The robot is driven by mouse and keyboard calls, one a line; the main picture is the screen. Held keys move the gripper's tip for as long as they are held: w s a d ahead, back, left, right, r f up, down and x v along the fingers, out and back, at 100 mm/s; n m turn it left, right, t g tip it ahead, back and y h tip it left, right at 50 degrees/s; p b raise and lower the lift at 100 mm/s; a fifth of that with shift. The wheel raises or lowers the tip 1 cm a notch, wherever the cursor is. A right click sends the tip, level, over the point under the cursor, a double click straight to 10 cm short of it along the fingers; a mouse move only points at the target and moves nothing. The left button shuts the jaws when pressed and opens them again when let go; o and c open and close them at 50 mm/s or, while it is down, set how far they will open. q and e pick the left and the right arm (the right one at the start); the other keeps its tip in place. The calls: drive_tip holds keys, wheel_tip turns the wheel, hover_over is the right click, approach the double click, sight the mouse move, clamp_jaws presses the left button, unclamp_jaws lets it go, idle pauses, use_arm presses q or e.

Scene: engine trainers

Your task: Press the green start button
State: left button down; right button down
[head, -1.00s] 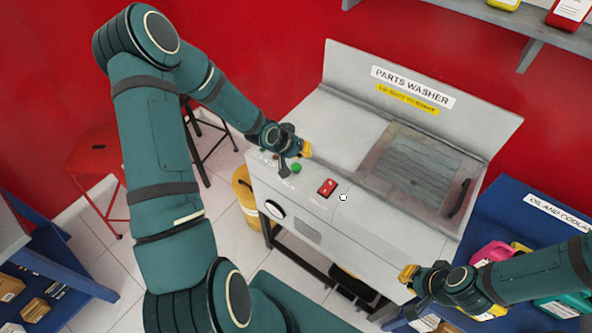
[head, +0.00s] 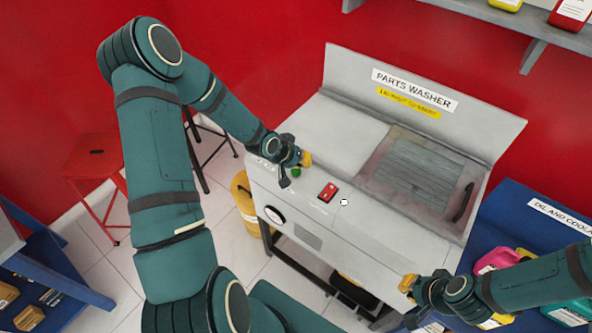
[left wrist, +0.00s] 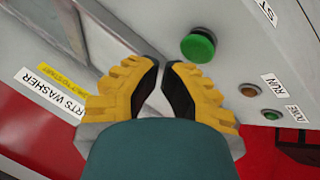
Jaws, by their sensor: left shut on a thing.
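The green start button (head: 296,173) is a small round knob on the top front panel of the grey parts washer (head: 345,135), near its left end. In the left wrist view the green button (left wrist: 198,45) stands out from the panel, just up and right of my fingertips and apart from them in the picture. My left gripper (head: 306,159) is beside the button, partly overlapping it in the head view. Its yellow fingers (left wrist: 162,75) are drawn together with a narrow gap; what they hold I cannot make out. My right gripper (head: 408,283) hangs near the washer's front right; its opening is unclear.
The washer's grated basin (head: 412,180) is farther right. Small lamps (left wrist: 272,114) marked with labels lie beside the button. A blue oil and coolant cart (head: 515,215) stands at the right, a red stool (head: 95,152) at the left.

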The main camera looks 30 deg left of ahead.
sight(301, 170)
use_arm(q)
drive_tip(key=shift+f, duration=0.1)
idle(0.7)
drive_tip(key=shift+f+b, duration=0.35)
drive_tip(key=shift+f+b, duration=0.4)
drive_tip(key=shift+f, duration=0.1)
idle(0.7)
drive_tip(key=shift+r, duration=0.2)
drive_tip(key=shift+r+p, duration=0.7)
drive_tip(key=shift+r, duration=0.05)
wheel_tip(301, 170, up, 5)
drive_tip(key=p, duration=0.4)
idle(0.3)
